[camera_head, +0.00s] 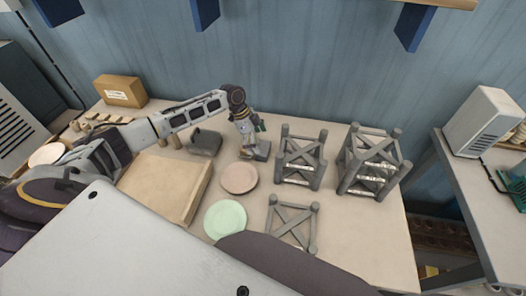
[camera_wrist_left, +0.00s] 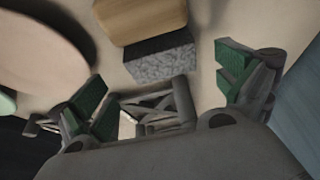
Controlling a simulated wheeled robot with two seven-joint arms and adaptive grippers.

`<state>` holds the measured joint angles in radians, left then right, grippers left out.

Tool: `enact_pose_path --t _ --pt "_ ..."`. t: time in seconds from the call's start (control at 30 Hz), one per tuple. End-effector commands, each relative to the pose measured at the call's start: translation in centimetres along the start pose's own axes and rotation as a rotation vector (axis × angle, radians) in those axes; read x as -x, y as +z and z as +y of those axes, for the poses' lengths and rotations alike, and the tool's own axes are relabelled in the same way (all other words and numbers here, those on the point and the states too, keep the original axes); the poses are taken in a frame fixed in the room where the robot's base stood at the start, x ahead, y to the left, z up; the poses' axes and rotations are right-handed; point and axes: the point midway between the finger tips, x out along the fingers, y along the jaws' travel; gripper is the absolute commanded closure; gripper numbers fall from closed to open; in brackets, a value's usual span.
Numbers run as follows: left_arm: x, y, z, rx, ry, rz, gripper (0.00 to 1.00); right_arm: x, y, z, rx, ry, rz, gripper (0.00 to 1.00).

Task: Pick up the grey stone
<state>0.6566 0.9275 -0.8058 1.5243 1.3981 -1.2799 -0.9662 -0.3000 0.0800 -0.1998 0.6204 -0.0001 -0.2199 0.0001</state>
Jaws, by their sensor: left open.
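The grey stone (camera_head: 262,151) lies on the table just right of the pink plate and left of the grey crate-like racks. In the left wrist view it is a rough, speckled grey block (camera_wrist_left: 160,62), against a smooth tan block (camera_wrist_left: 140,18). My left gripper (camera_head: 255,127) is over the stone, pointing down. In the left wrist view its two green-padded fingers are spread wide, with the stone ahead of the gap between them and no contact visible. My right gripper is not in view.
A pink plate (camera_head: 239,178) and a pale green plate (camera_head: 225,219) lie nearby. Grey racks (camera_head: 301,168) stand to the right. A dark grey object (camera_head: 205,142), a tan board (camera_head: 160,190) and a cardboard box (camera_head: 122,92) are to the left. The wall is behind.

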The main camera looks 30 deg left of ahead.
Motion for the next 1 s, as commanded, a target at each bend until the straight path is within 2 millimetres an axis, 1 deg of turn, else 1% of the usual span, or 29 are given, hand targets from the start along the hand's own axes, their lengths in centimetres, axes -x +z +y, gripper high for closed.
enact_pose_path --t 0.17,0.4,0.5,0.6,1.0 --pt "-1.3 -0.2 -0.1 -0.001 0.001 -0.001 0.00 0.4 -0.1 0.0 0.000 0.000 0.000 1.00" --pt "-3.9 -0.5 -0.2 0.000 0.001 0.001 0.00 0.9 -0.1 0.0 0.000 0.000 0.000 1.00" --pt "-4.6 -0.3 -0.2 0.001 0.001 0.000 0.00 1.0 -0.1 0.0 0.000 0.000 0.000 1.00" --pt "-4.9 -0.3 -0.2 0.001 0.000 -0.001 0.00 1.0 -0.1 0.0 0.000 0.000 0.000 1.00" --pt "-5.0 -0.3 -0.2 0.000 0.000 0.000 0.00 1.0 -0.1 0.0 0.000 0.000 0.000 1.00"
